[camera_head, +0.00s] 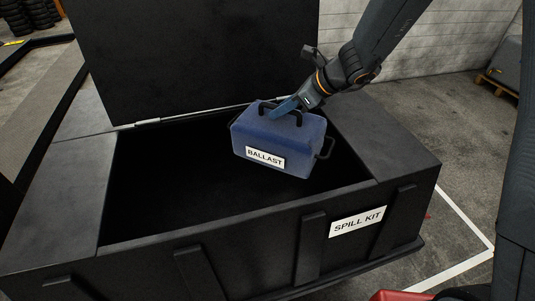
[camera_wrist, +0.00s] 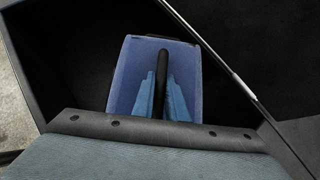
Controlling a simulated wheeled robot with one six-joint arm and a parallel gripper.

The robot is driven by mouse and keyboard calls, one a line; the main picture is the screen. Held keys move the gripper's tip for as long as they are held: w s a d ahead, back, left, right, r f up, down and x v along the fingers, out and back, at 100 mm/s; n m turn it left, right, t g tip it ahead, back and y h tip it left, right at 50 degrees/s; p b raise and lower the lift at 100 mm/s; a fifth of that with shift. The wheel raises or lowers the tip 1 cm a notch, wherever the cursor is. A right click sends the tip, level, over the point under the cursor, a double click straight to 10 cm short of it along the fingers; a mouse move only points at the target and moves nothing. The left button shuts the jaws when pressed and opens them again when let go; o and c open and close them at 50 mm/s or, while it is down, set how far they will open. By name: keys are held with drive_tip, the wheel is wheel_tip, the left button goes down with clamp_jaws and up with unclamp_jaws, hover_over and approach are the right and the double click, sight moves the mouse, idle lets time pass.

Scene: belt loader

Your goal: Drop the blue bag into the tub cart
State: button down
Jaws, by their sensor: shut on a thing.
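The blue bag (camera_head: 295,143) is box-shaped, with black handles and a white label reading BALLAST. It hangs slightly tilted over the opening of a black open container (camera_head: 225,233) labelled SPILL KIT. My gripper (camera_head: 284,108) is shut on the bag's top handle, coming from the upper right. In the wrist view my blue fingers (camera_wrist: 162,100) close on the black handle from both sides, with the blue bag (camera_wrist: 131,62) beneath. The bag's underside is hidden, so I cannot tell its height above the container floor. No other container is clearly recognisable as a tub cart.
The container's black lid (camera_head: 190,60) stands raised behind the opening. The left part of the opening (camera_head: 160,185) looks dark and empty. A pallet with a grey load (camera_head: 503,75) stands at the far right, and tyres (camera_head: 28,14) are stacked at the upper left.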

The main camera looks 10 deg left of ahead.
drive_tip(key=shift+f+b, duration=4.15)
drive_tip(key=shift+f, duration=1.65)
drive_tip(key=c, duration=1.7)
unclamp_jaws()
drive_tip(key=shift+s+f, duration=0.1)
drive_tip(key=shift+f, duration=0.1)
drive_tip(key=shift+b+v, duration=0.7)
drive_tip(key=shift+v, duration=3.25)
drive_tip(key=shift+r, duration=0.1)
